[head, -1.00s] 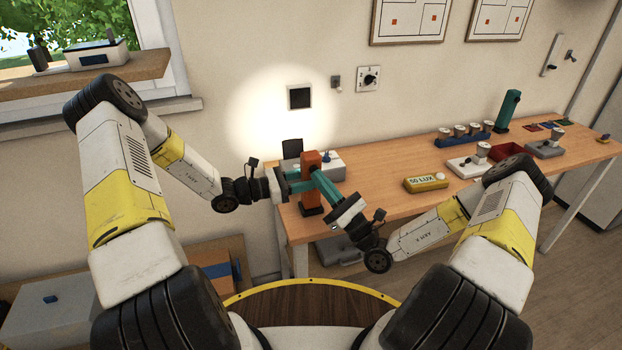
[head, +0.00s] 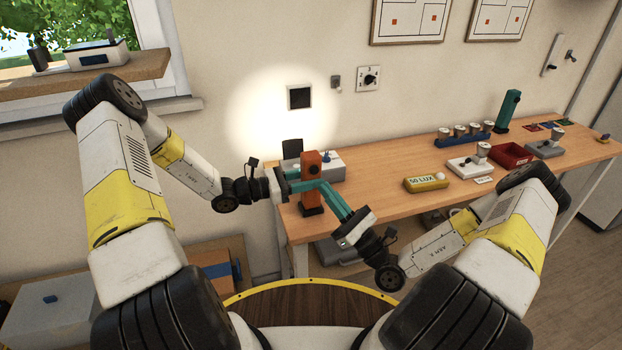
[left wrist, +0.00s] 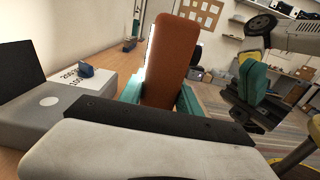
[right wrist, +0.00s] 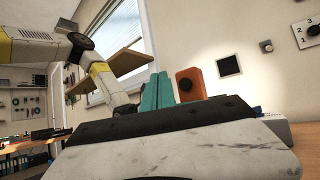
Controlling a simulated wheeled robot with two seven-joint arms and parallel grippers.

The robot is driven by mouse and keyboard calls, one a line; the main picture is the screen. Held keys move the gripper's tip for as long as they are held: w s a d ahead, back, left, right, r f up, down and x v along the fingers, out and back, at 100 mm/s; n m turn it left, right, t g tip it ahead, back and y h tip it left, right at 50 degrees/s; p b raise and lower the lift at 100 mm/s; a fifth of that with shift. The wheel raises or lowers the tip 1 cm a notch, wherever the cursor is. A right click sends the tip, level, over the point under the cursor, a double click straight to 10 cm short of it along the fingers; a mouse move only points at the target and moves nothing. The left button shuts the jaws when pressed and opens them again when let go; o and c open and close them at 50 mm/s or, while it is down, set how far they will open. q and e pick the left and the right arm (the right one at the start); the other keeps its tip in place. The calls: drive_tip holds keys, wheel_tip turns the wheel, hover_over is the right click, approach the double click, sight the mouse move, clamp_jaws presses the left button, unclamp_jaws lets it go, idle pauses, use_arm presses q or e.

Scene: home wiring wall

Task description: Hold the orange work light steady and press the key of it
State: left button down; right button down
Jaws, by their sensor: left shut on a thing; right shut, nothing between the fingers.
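The orange work light (head: 311,166) stands upright near the front left of the bench, on a dark foot. My left gripper (head: 304,186) is shut on its body from the left; the left wrist view shows the orange body (left wrist: 171,62) between the teal fingers. My right gripper (head: 324,187) is shut and empty, its fingertips close to the light's right side in the head view. In the left wrist view the right gripper (left wrist: 252,80) appears apart from the light.
A bright round patch lies on the wall around a dark square panel (head: 299,97). A grey box (head: 328,165) stands behind the light. A yellow meter reading "50 LUX" (head: 425,184) lies to the right.

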use_arm(q)
drive_tip(key=c, duration=0.8)
unclamp_jaws()
drive_tip(key=shift+o, duration=0.2)
use_arm(e)
drive_tip(key=shift+s+d, duration=0.25)
drive_tip(key=shift+s, duration=0.65)
